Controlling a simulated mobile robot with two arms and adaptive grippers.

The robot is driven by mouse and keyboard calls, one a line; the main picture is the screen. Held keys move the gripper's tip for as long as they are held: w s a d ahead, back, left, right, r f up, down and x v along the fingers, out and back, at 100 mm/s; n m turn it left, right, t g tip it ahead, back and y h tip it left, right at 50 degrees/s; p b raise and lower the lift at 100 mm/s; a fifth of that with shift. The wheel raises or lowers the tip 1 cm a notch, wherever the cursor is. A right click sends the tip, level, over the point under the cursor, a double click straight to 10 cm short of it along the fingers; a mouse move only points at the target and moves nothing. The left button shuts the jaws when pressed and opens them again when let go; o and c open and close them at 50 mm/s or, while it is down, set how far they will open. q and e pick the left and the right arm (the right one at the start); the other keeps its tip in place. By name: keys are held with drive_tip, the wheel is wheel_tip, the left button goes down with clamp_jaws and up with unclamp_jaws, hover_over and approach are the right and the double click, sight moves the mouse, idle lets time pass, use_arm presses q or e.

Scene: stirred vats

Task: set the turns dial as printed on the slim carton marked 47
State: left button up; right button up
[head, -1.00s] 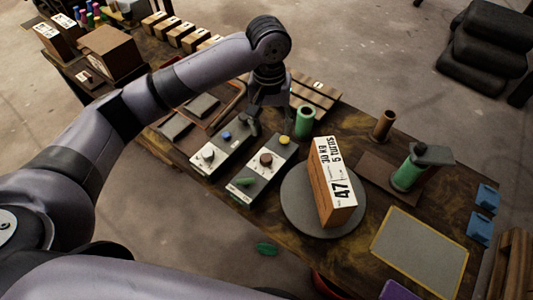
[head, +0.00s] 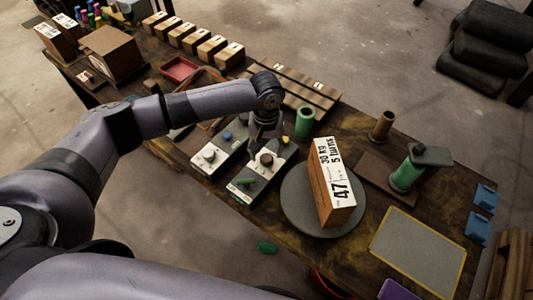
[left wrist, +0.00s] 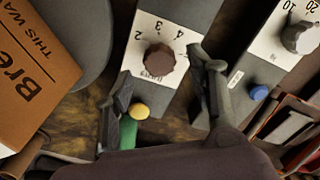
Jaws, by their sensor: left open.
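The slim carton (head: 333,185) marked 47 stands upright on a round grey disc (head: 292,200); its label reads 30 kg and 5 turns. The turns dial is a dark brown knob (head: 266,160) on a white plate, also in the left wrist view (left wrist: 159,60), with numbers such as 2, 3 and 4 printed around it. I cannot tell where the knob points. My left gripper (head: 264,145) is open just above it, and in the left wrist view its fingers (left wrist: 161,78) stand on either side of the knob, apparently not touching it. My right gripper is out of view.
Beside it on the left is the kg panel with a grey knob (head: 208,155) and a blue button (head: 227,136). A yellow button (left wrist: 139,111) sits on the turns panel. A green cylinder (head: 305,123) stands behind. A grey mat (head: 418,253) lies at front right.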

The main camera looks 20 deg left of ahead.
sight(266, 159)
use_arm(q)
drive_tip(key=shift+f, duration=1.45)
drive_tip(key=c, duration=1.1)
drive_tip(key=shift+c, duration=0.2)
